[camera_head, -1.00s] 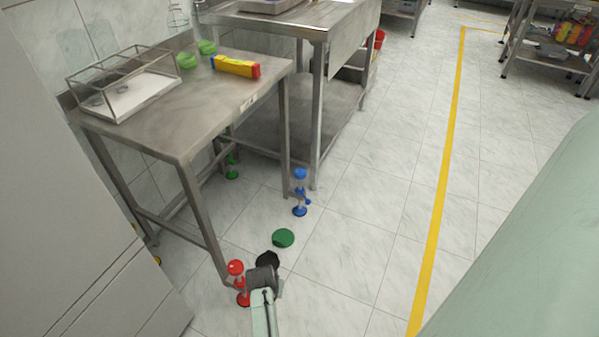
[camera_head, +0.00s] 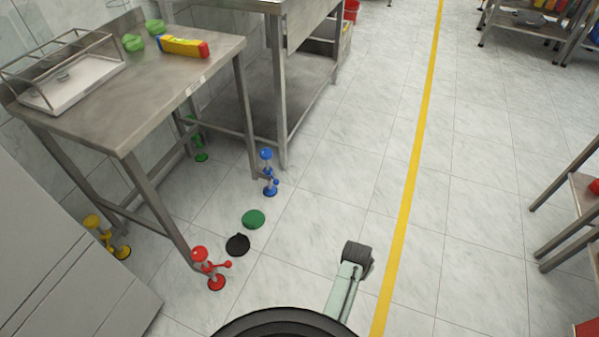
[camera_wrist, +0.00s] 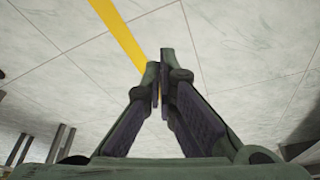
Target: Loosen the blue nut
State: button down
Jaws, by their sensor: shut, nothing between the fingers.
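A blue fixture (camera_head: 268,174) stands on the floor by the table's right front leg, with a ball-like top, a small side knob and a round base. Which of its parts is the blue nut is too small to tell. My gripper (camera_wrist: 160,75) shows in the wrist view, its fingers closed together at the tips with nothing between them, above bare floor. In the head view my arm reaches over the floor to the right of the blue fixture, well apart from it. The blue fixture is not in the wrist view.
Similar red (camera_head: 209,268), yellow (camera_head: 106,236) and green (camera_head: 199,144) fixtures stand around the steel table (camera_head: 90,125). A green disc (camera_head: 253,219) and a black disc (camera_head: 237,245) lie on the floor. The floor to the right is clear up to a rack (camera_head: 575,205).

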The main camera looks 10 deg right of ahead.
aim_at(276, 182)
jog(key=i+l+u, duration=0.1)
jog(key=i, duration=0.3)
jog(key=i+l+u, duration=0.1)
jog(key=i+l, duration=0.2)
jog(key=i, duration=0.1)
